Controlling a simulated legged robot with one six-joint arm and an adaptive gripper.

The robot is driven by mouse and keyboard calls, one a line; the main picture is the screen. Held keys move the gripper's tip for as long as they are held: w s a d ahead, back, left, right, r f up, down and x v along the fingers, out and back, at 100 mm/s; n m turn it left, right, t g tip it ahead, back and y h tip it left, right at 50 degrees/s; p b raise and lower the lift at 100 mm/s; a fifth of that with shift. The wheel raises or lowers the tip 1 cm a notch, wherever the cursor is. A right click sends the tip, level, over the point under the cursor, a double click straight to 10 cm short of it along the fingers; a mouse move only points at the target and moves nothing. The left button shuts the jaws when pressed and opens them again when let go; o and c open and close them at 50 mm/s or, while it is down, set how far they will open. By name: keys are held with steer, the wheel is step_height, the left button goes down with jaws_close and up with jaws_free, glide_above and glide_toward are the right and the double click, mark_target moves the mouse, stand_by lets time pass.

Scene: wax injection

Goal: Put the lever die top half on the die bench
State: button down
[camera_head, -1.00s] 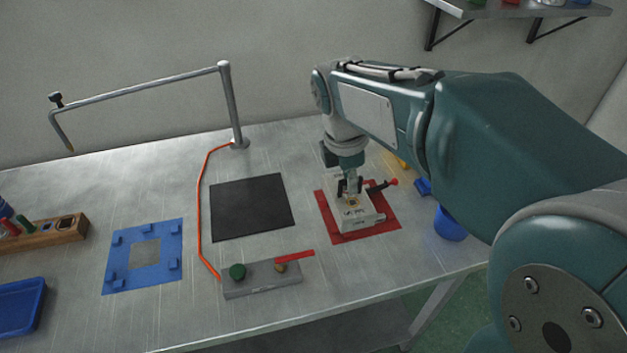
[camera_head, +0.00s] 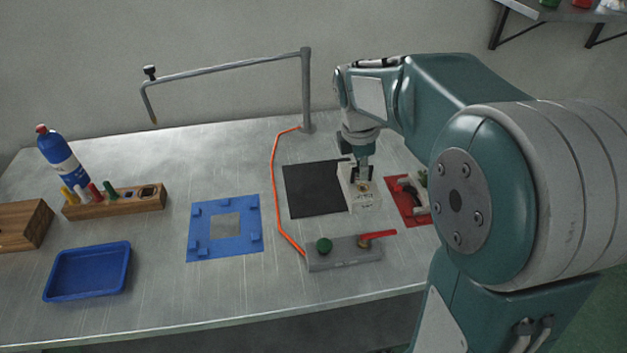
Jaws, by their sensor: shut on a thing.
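My gripper (camera_head: 362,180) is shut on the pale, blocky lever die top half (camera_head: 366,201). The die half has dark markings on its face and a brass-coloured spot near the fingers. It overlaps the right edge of the black mat (camera_head: 312,192) in the picture. I cannot tell how high it is above the table. To its right, the red mat (camera_head: 398,205) carries a dark and grey piece (camera_head: 412,190), partly hidden by my arm. Which surface is the die bench is not marked.
A grey control block (camera_head: 345,257) with a green knob and red lever stands in front. A blue frame (camera_head: 225,246) with raised blocks lies left of the black mat. A blue tray (camera_head: 88,271), wooden rack (camera_head: 122,204) and blue bottle (camera_head: 62,160) are farther left. An orange hose (camera_head: 275,190) crosses the table.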

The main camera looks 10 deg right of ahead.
steer(key=w+a+f, duration=0.1)
steer(key=w+f, duration=0.3)
steer(key=w+a+f, duration=0.2)
steer(key=w+f, duration=0.2)
steer(key=w+a+f, duration=0.2)
steer(key=w+f, duration=0.2)
steer(key=shift+f, duration=0.1)
steer(key=shift+d, duration=0.25)
steer(key=c, duration=0.7)
jaws_free()
steer(key=shift+s+f, duration=0.1)
steer(key=shift+c, duration=0.2)
steer(key=shift+a, duration=0.1)
